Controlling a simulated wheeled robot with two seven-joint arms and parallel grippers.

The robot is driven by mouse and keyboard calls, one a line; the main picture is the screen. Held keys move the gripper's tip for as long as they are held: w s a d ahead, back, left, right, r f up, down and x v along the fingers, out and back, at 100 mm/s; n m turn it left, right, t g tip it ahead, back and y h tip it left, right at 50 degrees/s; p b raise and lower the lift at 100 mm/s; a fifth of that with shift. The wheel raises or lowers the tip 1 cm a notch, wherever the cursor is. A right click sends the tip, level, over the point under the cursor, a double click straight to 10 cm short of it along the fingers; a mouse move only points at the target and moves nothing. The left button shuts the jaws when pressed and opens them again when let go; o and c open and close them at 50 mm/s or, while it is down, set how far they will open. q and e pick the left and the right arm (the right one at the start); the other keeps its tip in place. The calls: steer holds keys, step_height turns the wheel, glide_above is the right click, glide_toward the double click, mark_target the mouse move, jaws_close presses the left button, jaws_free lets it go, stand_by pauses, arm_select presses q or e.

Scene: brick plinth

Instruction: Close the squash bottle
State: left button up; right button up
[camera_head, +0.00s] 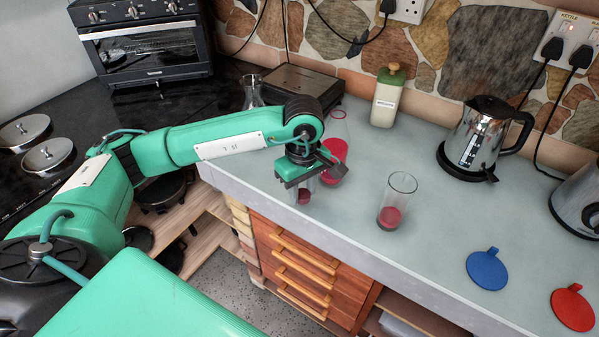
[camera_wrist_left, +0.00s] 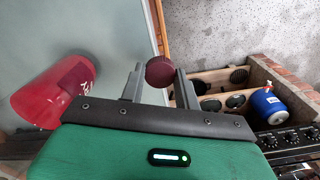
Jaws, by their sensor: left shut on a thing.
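The squash bottle (camera_head: 334,150), clear with red squash in its lower part, stands on the counter just behind my left gripper in the head view. Its neck shows no cap. Its red body (camera_wrist_left: 50,92) also shows at the left of the left wrist view. My left gripper (camera_head: 303,194) is shut on a dark red round cap (camera_wrist_left: 160,71), held between the fingertips near the counter's front edge and apart from the bottle. My right gripper is in neither view.
A glass (camera_head: 397,202) with a little red drink stands right of the bottle. A white green-topped container (camera_head: 387,98) and a kettle (camera_head: 480,138) stand behind. Blue (camera_head: 487,269) and red (camera_head: 573,307) discs lie front right. A glass carafe (camera_head: 252,91) stands behind my arm.

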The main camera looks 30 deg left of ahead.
arm_select(q)
steer(key=s+d+f+m, duration=0.3)
steer(key=s+m, duration=0.1)
steer(key=m, duration=0.8)
steer(key=shift+s+d+m, duration=0.15)
steer(key=shift+s+m, duration=0.15)
steer(key=shift+m, duration=0.1)
